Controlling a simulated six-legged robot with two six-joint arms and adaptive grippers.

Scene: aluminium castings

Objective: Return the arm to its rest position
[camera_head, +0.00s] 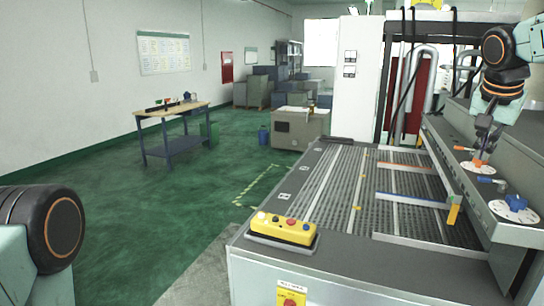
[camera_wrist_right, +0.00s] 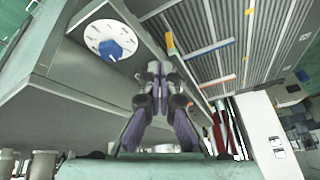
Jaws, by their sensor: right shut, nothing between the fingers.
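My right arm comes in at the upper right of the head view. Its gripper (camera_head: 484,143) points down beside the machine's sloped panel, close over the orange-handled dial (camera_head: 476,168). In the wrist view the right gripper (camera_wrist_right: 156,70) has its fingers together with nothing between them. I cannot tell from these views whether the fingertips touch the dial. A dark round joint of my left arm (camera_head: 52,230) shows at the left edge of the head view; the left gripper is out of view.
The machine's slatted bed (camera_head: 345,190) lies left of the panel. A blue-knobbed dial (camera_head: 515,206) sits nearer on the panel; it also shows in the wrist view (camera_wrist_right: 112,48). A yellow button box (camera_head: 283,228) is at the front. Green floor (camera_head: 170,230) is open at left.

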